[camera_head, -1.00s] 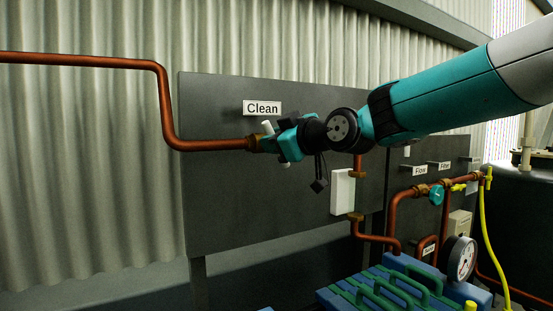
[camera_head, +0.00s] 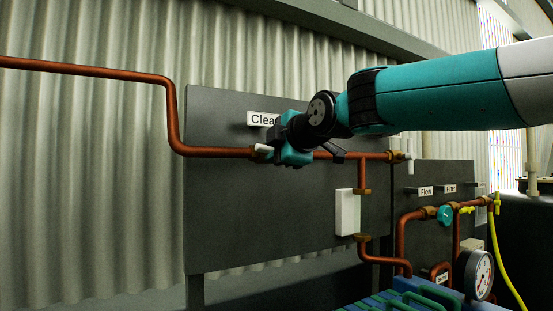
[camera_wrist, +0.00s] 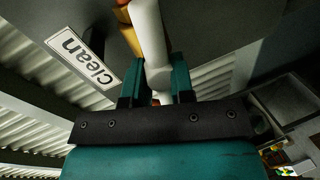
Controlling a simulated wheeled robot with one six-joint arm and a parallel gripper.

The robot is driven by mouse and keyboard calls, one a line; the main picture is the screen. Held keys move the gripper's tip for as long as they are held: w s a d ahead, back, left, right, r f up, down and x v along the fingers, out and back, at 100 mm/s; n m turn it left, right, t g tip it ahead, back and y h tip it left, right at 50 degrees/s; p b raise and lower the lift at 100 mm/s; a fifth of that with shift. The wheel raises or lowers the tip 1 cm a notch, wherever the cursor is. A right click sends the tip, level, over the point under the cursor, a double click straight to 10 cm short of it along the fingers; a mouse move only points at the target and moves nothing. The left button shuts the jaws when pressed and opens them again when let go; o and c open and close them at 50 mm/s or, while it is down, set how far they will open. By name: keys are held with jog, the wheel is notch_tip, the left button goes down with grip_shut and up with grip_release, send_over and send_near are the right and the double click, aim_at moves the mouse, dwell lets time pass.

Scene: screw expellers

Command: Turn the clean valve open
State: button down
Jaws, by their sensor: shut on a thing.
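The clean valve's white handle (camera_wrist: 150,40) shows in the wrist view between the two teal fingers of my gripper (camera_wrist: 158,85), which is shut on it. Brass and copper pipe parts lie beside the handle. In the head view my gripper (camera_head: 290,152) is at the copper pipe, just below the "Clean" label (camera_head: 262,119). Only a short white end of the handle (camera_head: 263,149) shows there, lying nearly along the pipe by a brass fitting. My gripper hides the rest of the valve.
A grey panel (camera_head: 270,220) stands behind the pipe. A white box (camera_head: 347,212) is on the branch below, and another white handle (camera_head: 410,160) is at the pipe's right end. A gauge (camera_head: 480,275), a yellow hose (camera_head: 502,265) and smaller valves are at lower right.

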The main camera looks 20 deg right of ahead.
jog(key=shift+a+f+n+h+b, duration=0.2)
jog(key=shift+f+n+h+b, duration=0.1)
jog(key=shift+f+n, duration=0.35)
jog(key=shift+r, duration=0.1)
jog(key=shift+d, duration=0.1)
jog(key=c, duration=1.1)
grip_release()
jog(key=shift+r, duration=0.15)
jog(key=shift+s+r, duration=0.1)
